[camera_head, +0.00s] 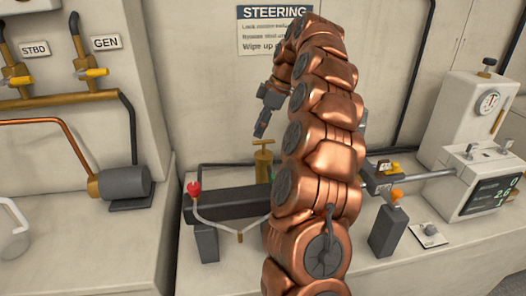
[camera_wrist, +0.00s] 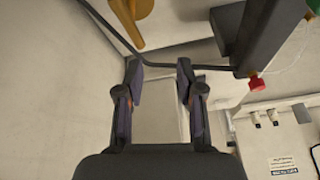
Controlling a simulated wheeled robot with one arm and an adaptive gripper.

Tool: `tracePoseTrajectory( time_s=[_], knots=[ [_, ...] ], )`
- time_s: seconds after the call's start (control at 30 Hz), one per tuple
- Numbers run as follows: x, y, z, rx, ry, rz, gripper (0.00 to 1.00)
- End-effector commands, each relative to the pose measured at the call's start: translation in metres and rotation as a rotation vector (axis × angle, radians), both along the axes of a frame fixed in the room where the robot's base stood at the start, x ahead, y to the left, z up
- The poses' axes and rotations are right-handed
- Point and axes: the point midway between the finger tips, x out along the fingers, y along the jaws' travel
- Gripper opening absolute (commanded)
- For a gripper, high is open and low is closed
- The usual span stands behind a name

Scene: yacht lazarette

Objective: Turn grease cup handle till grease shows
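The brass grease cup (camera_head: 264,163) stands upright behind the dark bar on the bench, with a T-shaped handle (camera_head: 263,142) on top. My gripper (camera_head: 261,131) is just above the handle in the head view, pointing down. In the wrist view my gripper (camera_wrist: 160,70) is open, with nothing between its two fingers. A brass-coloured part (camera_wrist: 128,18), which looks like the grease cup, shows at the top left of that view, beyond the left finger and cut by the frame edge. I cannot make out any grease.
A dark bar (camera_head: 228,205) with a red knob (camera_head: 193,188) lies in front of the cup. An orange-topped post (camera_head: 384,228) and a gauge unit (camera_head: 475,120) stand at the right. A STEERING sign (camera_head: 275,30) hangs behind. Valves (camera_head: 95,72) and a pump (camera_head: 125,181) are at the left.

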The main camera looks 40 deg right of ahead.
Motion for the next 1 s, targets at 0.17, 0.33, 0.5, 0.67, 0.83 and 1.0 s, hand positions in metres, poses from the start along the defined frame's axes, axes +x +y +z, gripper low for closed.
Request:
tracePoseTrajectory(
  time_s=[0.17,0.33,0.5,0.67,0.83,1.0],
  knots=[
    [0.002,-0.038,-0.014,-0.023,-0.033,0.016,0.37],
    [0.001,-0.048,-0.018,-0.028,-0.040,0.024,0.37],
    [0.004,-0.046,-0.025,-0.030,-0.044,0.023,0.37],
    [0.006,-0.041,-0.039,-0.027,-0.040,0.025,0.37],
    [0.010,-0.035,-0.055,-0.026,-0.037,0.027,0.37],
    [0.014,-0.030,-0.070,-0.028,-0.039,0.026,0.37]
  ],
)
